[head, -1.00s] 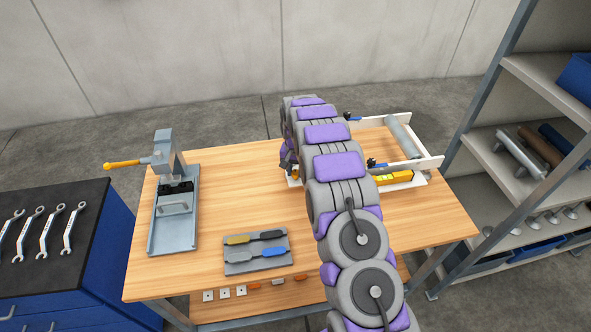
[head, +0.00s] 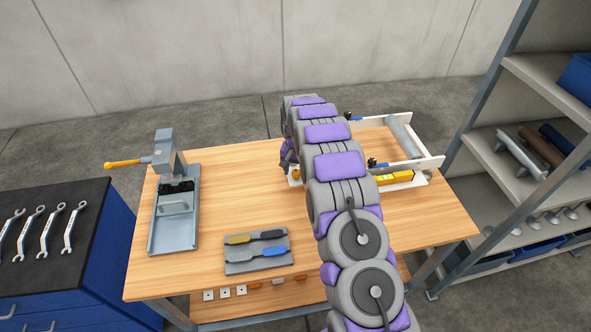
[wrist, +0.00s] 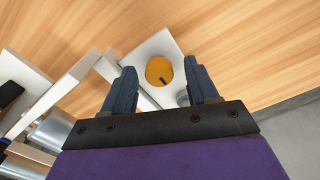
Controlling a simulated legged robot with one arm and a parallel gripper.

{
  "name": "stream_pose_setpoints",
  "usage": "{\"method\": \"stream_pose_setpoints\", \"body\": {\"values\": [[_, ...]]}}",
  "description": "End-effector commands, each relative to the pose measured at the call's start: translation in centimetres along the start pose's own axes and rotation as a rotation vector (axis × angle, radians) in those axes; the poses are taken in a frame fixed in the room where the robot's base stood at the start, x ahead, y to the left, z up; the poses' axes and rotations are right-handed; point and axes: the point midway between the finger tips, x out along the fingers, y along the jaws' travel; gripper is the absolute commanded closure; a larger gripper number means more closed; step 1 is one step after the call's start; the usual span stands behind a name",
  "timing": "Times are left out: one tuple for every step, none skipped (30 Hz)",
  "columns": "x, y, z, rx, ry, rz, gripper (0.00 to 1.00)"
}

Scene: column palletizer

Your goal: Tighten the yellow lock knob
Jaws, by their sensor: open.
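The yellow lock knob (wrist: 159,71) is a round disc with a dark mark on it, on a white plate in the wrist view. My gripper (wrist: 162,82) is open, with one dark finger on each side of the knob in that view. I see a gap between each finger and the knob; I cannot tell the height of the fingers over it. In the head view my arm hides most of the knob's area; a small yellow part (head: 295,174) shows beside the arm at the frame's left end.
The white frame (head: 433,162) with a grey roller (head: 404,138) stands on the wooden table (head: 220,210). A yellow level (head: 395,178) lies along its front. A grey press (head: 173,215) and a tool tray (head: 257,262) are to the left. Shelves (head: 535,85) stand at right.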

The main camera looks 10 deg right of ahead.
Motion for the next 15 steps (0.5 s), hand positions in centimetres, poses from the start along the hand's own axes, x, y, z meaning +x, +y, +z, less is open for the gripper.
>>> {"method": "stream_pose_setpoints", "body": {"values": [[-0.3,0.0,0.0,0.000,0.001,-0.001,0.41],[-0.6,0.0,-0.1,0.000,0.002,-0.001,0.41],[-1.0,0.0,-0.1,0.000,0.003,-0.001,0.41],[-1.4,0.0,-0.1,0.000,0.004,-0.002,0.41],[-1.9,-0.1,-0.1,0.000,0.004,-0.002,0.41],[-2.6,-0.1,-0.1,0.000,0.005,-0.002,0.41],[-3.2,-0.1,-0.1,0.000,0.005,-0.002,0.41],[-3.9,-0.1,-0.1,0.000,0.005,-0.002,0.41],[-4.8,-0.1,-0.1,0.000,0.003,-0.001,0.41],[-5.5,-0.1,-0.1,0.000,0.003,-0.001,0.41],[-6.2,-0.1,-0.1,0.000,0.004,-0.002,0.41],[-7.1,-0.1,-0.1,0.000,0.006,-0.002,0.41],[-7.8,-0.1,-0.2,0.000,0.006,-0.002,0.41],[-8.5,-0.1,-0.1,0.000,0.005,-0.002,0.41],[-9.3,-0.1,-0.1,0.000,0.003,-0.001,0.41]]}}
